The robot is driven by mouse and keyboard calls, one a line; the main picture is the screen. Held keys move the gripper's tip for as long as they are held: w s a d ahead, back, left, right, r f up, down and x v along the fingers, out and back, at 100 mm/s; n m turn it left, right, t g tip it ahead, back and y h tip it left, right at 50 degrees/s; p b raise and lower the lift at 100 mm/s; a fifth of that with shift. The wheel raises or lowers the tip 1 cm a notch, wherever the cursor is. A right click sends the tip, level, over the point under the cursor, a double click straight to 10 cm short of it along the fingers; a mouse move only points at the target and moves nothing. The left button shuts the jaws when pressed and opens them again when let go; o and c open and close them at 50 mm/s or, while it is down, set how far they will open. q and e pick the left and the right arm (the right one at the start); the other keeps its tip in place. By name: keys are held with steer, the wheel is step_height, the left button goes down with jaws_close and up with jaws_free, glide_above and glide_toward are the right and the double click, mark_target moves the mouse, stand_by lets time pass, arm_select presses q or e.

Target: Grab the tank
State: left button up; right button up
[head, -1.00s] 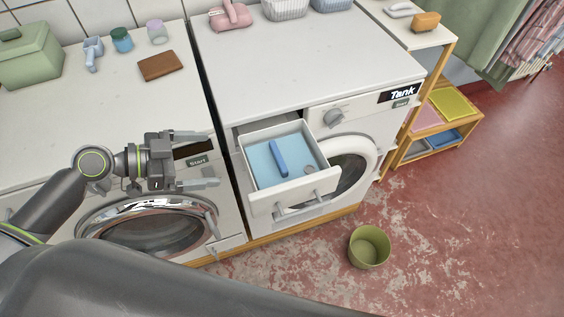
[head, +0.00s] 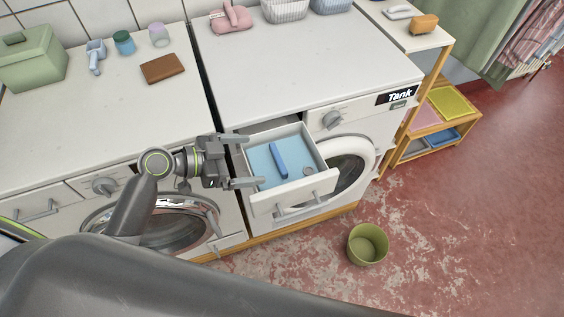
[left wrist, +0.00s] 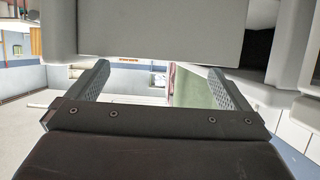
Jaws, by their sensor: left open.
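The tank (head: 262,167) is light blue with a darker blue bar handle (head: 278,160) on top. It sits inside the pulled-out white drawer (head: 293,198) of the right machine, whose display reads "Tank". My left gripper (head: 256,160) is open and empty, its fingers pointing right at the drawer's left side, short of the blue handle. I cannot tell if the fingers touch the drawer. In the left wrist view the two fingers (left wrist: 159,68) stand apart with nothing between them, and a pale flat surface fills the top. My right gripper is not in view.
The left machine (head: 95,125) with its round door is beneath my left arm. A green bucket (head: 367,246) stands on the floor at the front. A wooden shelf (head: 436,125) is at the right. A brown wallet-like item (head: 162,69) lies on the left top.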

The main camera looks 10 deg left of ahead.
mark_target(280, 157)
arm_select(q)
steer(key=shift+w+d+f, duration=0.15)
steer(key=shift+w+d, duration=0.1)
steer(key=shift+d, duration=0.2)
steer(key=shift+w+d+f+p, duration=0.1)
steer(key=shift+w+d+p, duration=0.15)
steer(key=shift+p, duration=0.1)
steer(key=p+x, duration=0.1)
steer(key=x, duration=0.2)
steer(key=shift+d+f+p, duration=0.3)
steer(key=shift+d+p, duration=0.05)
steer(key=shift+p, duration=0.05)
steer(key=shift+w+d+f, duration=0.2)
steer(key=shift+d+f, duration=0.05)
steer(key=shift+a, duration=0.1)
steer(key=c, duration=1.4)
steer(key=shift+w+r, duration=0.1)
steer(key=shift+r, duration=0.05)
steer(key=shift+c, duration=0.7)
steer(key=shift+r, duration=0.15)
